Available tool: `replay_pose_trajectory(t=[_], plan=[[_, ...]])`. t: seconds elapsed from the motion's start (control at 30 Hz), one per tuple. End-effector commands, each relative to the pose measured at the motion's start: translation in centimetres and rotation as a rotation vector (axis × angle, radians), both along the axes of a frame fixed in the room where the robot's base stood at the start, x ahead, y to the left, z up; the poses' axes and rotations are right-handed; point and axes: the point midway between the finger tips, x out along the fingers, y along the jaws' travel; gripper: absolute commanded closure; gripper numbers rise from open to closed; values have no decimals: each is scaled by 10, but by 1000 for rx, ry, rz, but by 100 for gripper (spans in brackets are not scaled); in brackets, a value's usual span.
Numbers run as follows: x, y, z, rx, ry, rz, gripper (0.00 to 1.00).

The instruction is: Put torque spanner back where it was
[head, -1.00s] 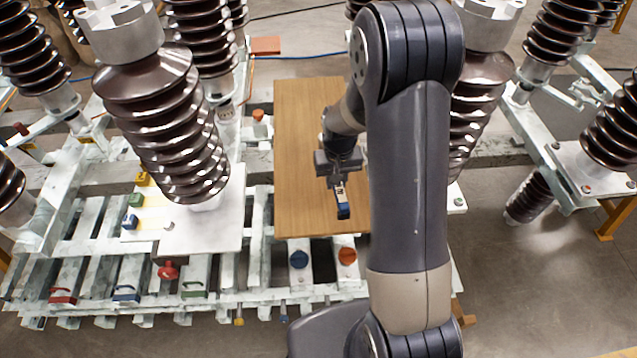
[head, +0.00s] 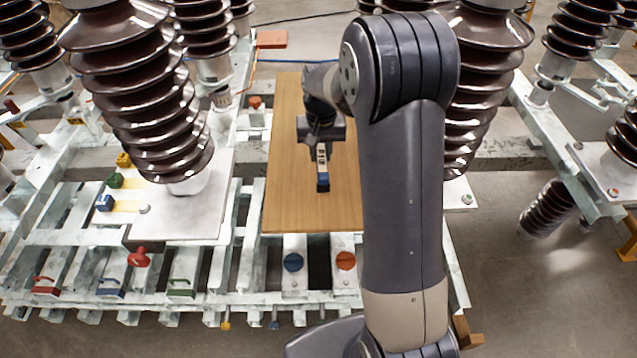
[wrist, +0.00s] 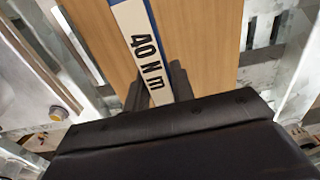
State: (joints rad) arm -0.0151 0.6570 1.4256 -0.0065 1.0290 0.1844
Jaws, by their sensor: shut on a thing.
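The torque spanner (head: 322,160) has a pale, lettered body and a blue end, and points toward the near side in the head view. In the wrist view the spanner (wrist: 143,45) shows a white label reading "40 N m" with a blue edge. My gripper (head: 322,142) is shut on the spanner, and its dark fingers (wrist: 160,88) show beside the label. The spanner is over the wooden board (head: 285,165); I cannot tell whether it touches the board. Its far end is hidden by my gripper.
Tall brown ribbed insulators (head: 140,90) stand left and right of the board. A blue knob (head: 293,262) and an orange knob (head: 346,260) sit just in front of it. Coloured padlock-like blocks (head: 115,180) lie on a plate at left. The board's left part is bare.

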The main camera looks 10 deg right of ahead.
Motion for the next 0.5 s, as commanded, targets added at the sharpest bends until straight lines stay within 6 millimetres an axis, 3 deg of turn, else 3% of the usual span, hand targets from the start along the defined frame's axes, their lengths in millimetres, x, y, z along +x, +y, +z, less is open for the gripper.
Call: replay_pose_trajectory(t=[0.27,0.5], plan=[[10,1,0,0,-5,-31,100],[9,1,-35,-1,2,-35,100]])
